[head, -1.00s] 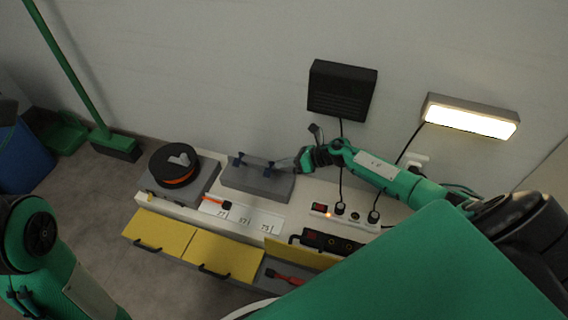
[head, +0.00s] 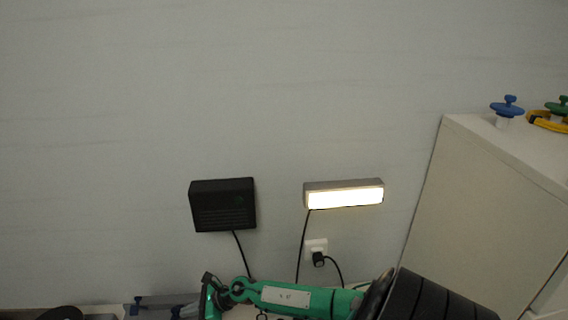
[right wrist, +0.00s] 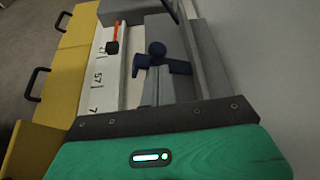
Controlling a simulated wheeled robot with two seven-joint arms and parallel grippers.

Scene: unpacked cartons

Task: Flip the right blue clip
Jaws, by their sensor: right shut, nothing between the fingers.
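The right blue clip (right wrist: 168,64) is on a long grey block (right wrist: 207,62), close to my right gripper's fingertips in the right wrist view. It also shows at the bottom edge of the head view (head: 175,312). The left blue clip (head: 137,301) is farther along the same block. My right gripper (right wrist: 155,73) is shut and empty, its narrow grey fingers pointing at the right clip. Whether they touch it I cannot tell. In the head view the block is mostly cut off by the lower edge. My left gripper is out of view.
A black wall box (head: 223,205), a lit lamp (head: 344,194) and a plugged wall socket (head: 316,249) are behind my right arm. A white cabinet (head: 500,190) stands at the right. An orange-handled tool (right wrist: 115,38) lies on the white numbered strip, beside yellow drawers (right wrist: 72,60).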

